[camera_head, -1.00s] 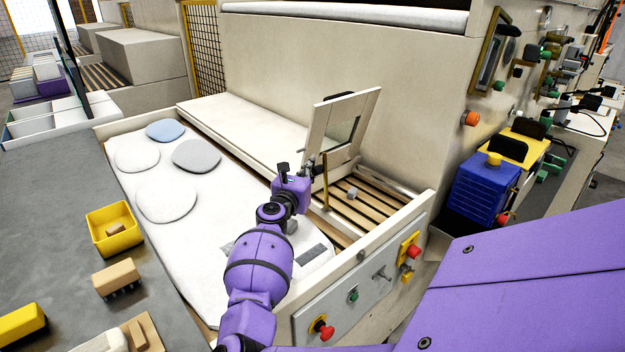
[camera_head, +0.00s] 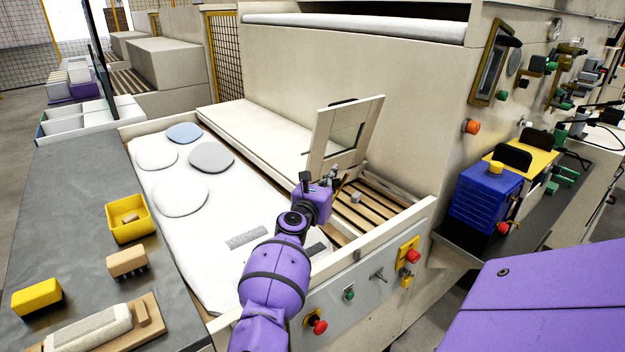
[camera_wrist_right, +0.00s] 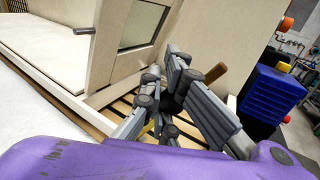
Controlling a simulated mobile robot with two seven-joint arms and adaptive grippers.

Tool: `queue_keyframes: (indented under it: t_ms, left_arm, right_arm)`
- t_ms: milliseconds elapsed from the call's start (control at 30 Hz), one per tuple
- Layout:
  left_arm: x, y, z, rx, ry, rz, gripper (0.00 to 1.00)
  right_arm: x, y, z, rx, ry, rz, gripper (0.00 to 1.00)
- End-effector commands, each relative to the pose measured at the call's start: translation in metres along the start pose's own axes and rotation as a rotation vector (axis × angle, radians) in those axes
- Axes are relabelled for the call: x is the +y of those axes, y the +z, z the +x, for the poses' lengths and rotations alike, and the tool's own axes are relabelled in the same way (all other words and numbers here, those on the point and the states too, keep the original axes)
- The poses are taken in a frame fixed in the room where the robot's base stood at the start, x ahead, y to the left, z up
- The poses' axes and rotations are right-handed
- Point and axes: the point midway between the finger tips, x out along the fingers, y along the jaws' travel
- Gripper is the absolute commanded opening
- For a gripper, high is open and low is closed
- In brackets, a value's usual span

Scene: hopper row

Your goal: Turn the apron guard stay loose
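The apron guard (camera_head: 319,136) is a pale hinged frame with a window, raised and tilted above the slatted end of the bench. It also shows in the wrist view (camera_wrist_right: 88,60). My right gripper (camera_head: 336,180) is at the guard's lower edge, over the slats. In the wrist view its grey fingers (camera_wrist_right: 165,95) stand apart with nothing clearly held. The thin yellow stay is mostly hidden behind the gripper in the head view. A small yellow piece shows by the fingers in the wrist view, and I cannot tell whether they touch it. My left gripper is out of view.
A small grey block (camera_head: 356,197) lies on the slats (camera_head: 377,207). The front panel (camera_head: 365,285) carries red and green knobs. A blue box (camera_head: 484,196) stands at right. Flat round pieces lie on the white cloth (camera_head: 215,220). A yellow bin (camera_head: 128,232) and brushes are on the left.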

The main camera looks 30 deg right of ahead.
Motion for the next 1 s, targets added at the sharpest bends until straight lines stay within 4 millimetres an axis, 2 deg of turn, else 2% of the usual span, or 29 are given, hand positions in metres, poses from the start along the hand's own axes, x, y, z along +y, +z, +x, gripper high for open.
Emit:
queue_keyframes:
  t_ms: [133, 467, 567, 800, 1000]
  left_arm:
    - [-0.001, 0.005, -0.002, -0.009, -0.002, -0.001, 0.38]
    - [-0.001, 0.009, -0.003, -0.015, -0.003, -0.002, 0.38]
    - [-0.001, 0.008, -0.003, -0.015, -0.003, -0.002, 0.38]
    - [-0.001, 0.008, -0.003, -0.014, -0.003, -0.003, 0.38]
    - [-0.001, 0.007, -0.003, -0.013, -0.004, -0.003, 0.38]
  right_arm:
    - [-0.012, -0.002, -0.006, -0.001, -0.002, 0.000, 0.00]
    - [-0.014, 0.000, -0.006, -0.004, -0.003, 0.000, 0.00]
    - [-0.018, -0.002, -0.008, -0.004, -0.003, 0.000, 0.00]
    - [-0.042, -0.015, -0.020, -0.005, -0.006, -0.002, 0.00]
    - [-0.044, -0.018, -0.025, -0.003, -0.005, -0.003, 0.00]
